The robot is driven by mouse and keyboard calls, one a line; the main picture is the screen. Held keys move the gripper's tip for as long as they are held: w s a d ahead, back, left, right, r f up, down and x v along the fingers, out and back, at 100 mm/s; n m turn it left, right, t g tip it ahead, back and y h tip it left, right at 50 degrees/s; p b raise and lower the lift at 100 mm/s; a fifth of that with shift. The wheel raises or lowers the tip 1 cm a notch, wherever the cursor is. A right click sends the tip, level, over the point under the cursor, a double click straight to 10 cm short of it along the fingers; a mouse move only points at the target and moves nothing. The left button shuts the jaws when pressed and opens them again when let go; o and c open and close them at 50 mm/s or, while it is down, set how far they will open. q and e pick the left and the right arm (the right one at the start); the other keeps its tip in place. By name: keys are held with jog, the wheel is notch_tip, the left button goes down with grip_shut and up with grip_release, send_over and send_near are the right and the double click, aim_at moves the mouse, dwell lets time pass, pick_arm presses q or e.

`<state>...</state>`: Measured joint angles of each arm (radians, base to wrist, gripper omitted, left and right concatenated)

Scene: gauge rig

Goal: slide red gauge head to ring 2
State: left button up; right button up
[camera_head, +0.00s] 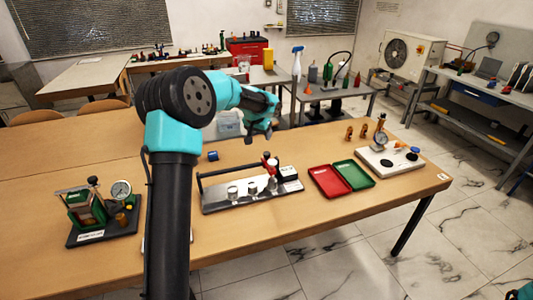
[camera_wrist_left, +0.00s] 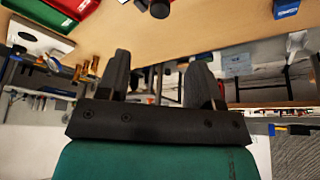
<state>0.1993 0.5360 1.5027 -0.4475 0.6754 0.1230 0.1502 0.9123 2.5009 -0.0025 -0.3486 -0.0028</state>
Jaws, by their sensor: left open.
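The gauge rig (camera_head: 225,206) is a grey base in the middle of the wooden table, with a dark rail (camera_head: 228,171) above it. The red gauge head (camera_head: 269,163) is at the right end of the rail. Several pale round rings or posts stand on the base below the rail, including one at the left (camera_head: 232,192) and one in the middle (camera_head: 252,188); I cannot read their numbers. My left gripper (camera_head: 266,127) is above and behind the rig, apart from the gauge head. Its two fingers (camera_wrist_left: 160,78) are spread and empty in the left wrist view. My right gripper is not in view.
A red tray (camera_head: 329,182) and a green tray (camera_head: 354,175) lie right of the rig. A white board with a dial gauge (camera_head: 391,162) is beyond them. A green device with a gauge (camera_head: 90,208) stands at the left. A small blue part (camera_head: 213,156) lies behind the rig.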

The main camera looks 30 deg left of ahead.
aim_at(267, 153)
pick_arm(q)
jog(key=x, duration=1.3)
jog(key=shift+w+f, duration=0.15)
jog(key=shift+f, duration=0.15)
jog(key=shift+c, duration=0.4)
grip_shut()
